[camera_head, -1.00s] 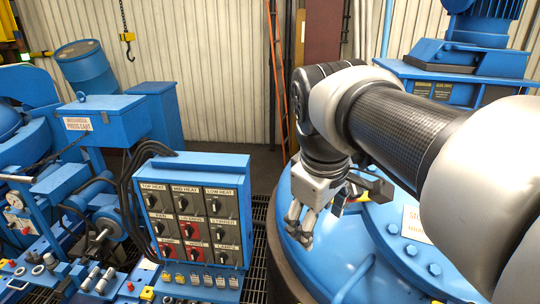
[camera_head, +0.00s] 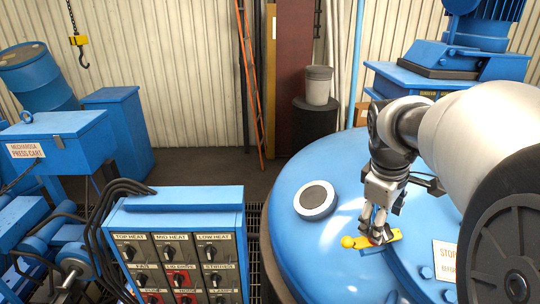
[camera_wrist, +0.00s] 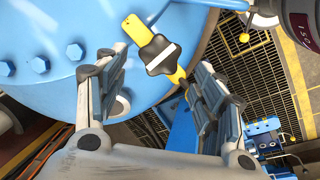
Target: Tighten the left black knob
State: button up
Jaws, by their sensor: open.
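A black lobed knob with a white stripe (camera_wrist: 160,54) sits on a yellow bar (camera_wrist: 137,29) by the rim of the blue furnace lid, in the wrist view. My gripper (camera_wrist: 160,68) is open, one finger on each side of the knob, with gaps visible on both sides; how far the fingers stand above it I cannot tell. In the head view my gripper (camera_head: 378,232) points down at the yellow bar (camera_head: 391,238) on the lid, and the knob is hidden behind the fingers.
The blue lid (camera_head: 330,260) carries a round black-topped cap (camera_head: 314,198) and several bolts. A control panel (camera_head: 172,216) with several black rotary knobs stands at left. A white sign (camera_head: 447,260) lies right of my gripper. Grating lies beyond the lid rim.

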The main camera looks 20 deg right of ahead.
jog(key=x, duration=0.5)
jog(key=shift+f, duration=0.1)
jog(key=shift+c, duration=0.6)
jog(key=c, duration=0.9)
